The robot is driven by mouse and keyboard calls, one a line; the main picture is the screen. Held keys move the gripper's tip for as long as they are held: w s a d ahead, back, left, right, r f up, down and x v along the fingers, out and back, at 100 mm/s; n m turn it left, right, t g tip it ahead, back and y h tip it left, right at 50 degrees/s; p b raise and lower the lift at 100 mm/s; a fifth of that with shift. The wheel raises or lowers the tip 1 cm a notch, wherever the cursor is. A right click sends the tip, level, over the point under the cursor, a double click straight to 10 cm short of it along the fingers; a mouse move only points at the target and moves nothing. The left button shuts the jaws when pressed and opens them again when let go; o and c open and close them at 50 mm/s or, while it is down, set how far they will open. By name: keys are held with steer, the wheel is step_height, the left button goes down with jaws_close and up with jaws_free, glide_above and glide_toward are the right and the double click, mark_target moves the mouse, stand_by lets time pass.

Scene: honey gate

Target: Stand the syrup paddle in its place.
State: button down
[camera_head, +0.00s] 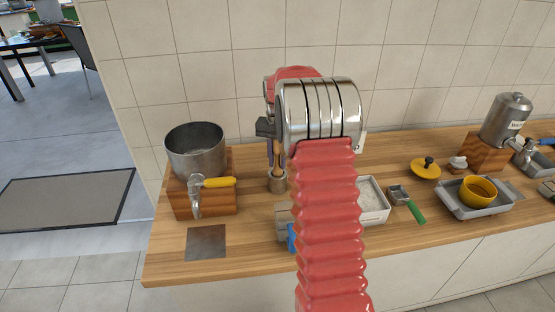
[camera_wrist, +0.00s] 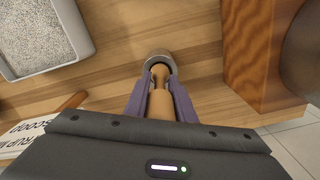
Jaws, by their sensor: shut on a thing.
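The syrup paddle (camera_wrist: 160,104) appears as a tan wooden piece between the two purple fingers of my gripper (camera_wrist: 160,78). My gripper is shut on it and points down. A round grey holder cup (camera_wrist: 160,56) lies straight below, and the paddle's far end overlaps its mouth in the wrist view. In the head view the cup (camera_head: 277,184) stands on the counter, with the paddle's lower part reaching its mouth. My arm partly hides my gripper (camera_head: 276,162) there. I cannot tell how deep the paddle's end sits in the cup.
A steel pot (camera_head: 196,151) on a wooden block (camera_head: 205,201) stands left of the cup. A white granule-filled tray (camera_head: 373,201) and a green-handled scoop (camera_head: 409,204) lie right. A lettered sign (camera_wrist: 36,132) is close by in the wrist view. A metal plate (camera_head: 206,243) lies front left.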

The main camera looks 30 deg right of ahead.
steer(key=c, duration=1.4)
jaws_free()
steer(key=shift+o, duration=0.3)
steer(key=o, duration=0.7)
steer(key=shift+o, duration=0.3)
steer(key=o, duration=0.3)
steer(key=shift+o, duration=0.8)
steer(key=shift+o, duration=0.6)
